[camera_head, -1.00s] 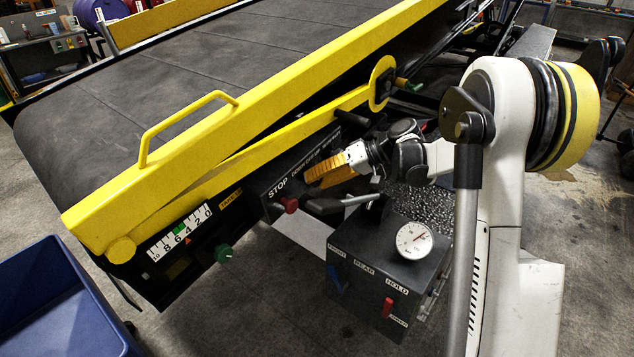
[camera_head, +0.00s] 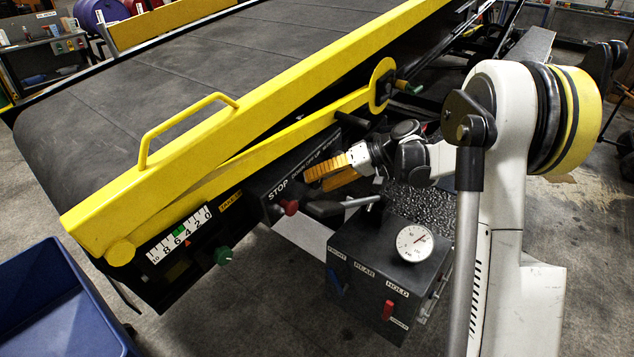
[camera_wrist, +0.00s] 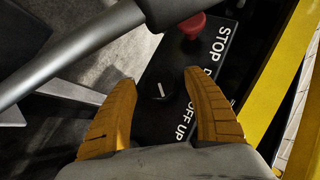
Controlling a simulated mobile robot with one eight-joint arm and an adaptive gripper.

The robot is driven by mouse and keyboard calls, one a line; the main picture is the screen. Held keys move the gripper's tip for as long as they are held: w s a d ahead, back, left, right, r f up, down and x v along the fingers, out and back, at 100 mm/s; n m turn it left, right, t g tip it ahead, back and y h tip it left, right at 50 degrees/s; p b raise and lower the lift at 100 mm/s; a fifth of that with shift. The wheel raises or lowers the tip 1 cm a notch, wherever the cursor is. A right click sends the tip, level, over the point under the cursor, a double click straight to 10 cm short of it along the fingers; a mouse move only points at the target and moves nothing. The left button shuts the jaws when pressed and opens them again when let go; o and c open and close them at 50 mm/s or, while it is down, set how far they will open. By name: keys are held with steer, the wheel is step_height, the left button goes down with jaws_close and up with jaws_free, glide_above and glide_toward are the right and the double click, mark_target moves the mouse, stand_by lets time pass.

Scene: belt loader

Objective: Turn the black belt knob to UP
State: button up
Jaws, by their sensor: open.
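The black belt knob (camera_wrist: 161,92) shows in the wrist view as a dark round knob with a short white mark. It sits on a dark panel (camera_wrist: 170,62) lettered STOP, OFF and UP, with another word partly hidden by a finger. I cannot tell which label the mark points to. My gripper (camera_wrist: 159,80) is open, with one orange finger on each side of the knob, and no contact shows. In the head view my gripper (camera_head: 314,178) is at the panel and the knob is hidden there.
A red stop button (camera_wrist: 191,25) is close to the knob. A dark lever with a grey bar (camera_head: 345,204) lies just below my gripper. A dark box with a gauge (camera_head: 385,262) stands below, and a yellow rail (camera_head: 250,105) runs above. A blue bin (camera_head: 65,305) is at lower left.

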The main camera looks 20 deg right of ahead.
steer(key=v, duration=1.1)
steer(key=shift+d, duration=0.2)
steer(key=shift+s+r, duration=0.1)
steer(key=shift+s, duration=0.05)
steer(key=s+a+h, duration=0.1)
steer(key=s+a, duration=0.1)
steer(key=s+a+m+h+b, duration=0.1)
steer(key=a, duration=0.1)
steer(key=s+a+r+h, duration=0.1)
steer(key=s+a, duration=0.1)
steer(key=shift+s+a+r, duration=0.1)
steer(key=shift+s+a, duration=0.2)
steer(key=shift+s, duration=0.1)
steer(key=s+a, duration=0.1)
steer(key=s, duration=0.1)
steer(key=s+h, duration=0.1)
steer(key=s+a+m+h+b, duration=0.1)
steer(key=s, duration=0.1)
steer(key=shift+s+a+f, duration=0.2)
steer(key=shift+s+a, duration=0.15)
steer(key=s+f+t+h+b, duration=0.1)
steer(key=s+f+h, duration=0.1)
steer(key=s, duration=0.5)
steer(key=s+f+t+h+b, duration=0.1)
steer(key=s+f+t+h, duration=0.1)
steer(key=s, duration=0.5)
steer(key=shift+s+f+h, duration=0.2)
steer(key=shift+f+h, duration=0.5)
steer(key=shift+h, duration=0.1)
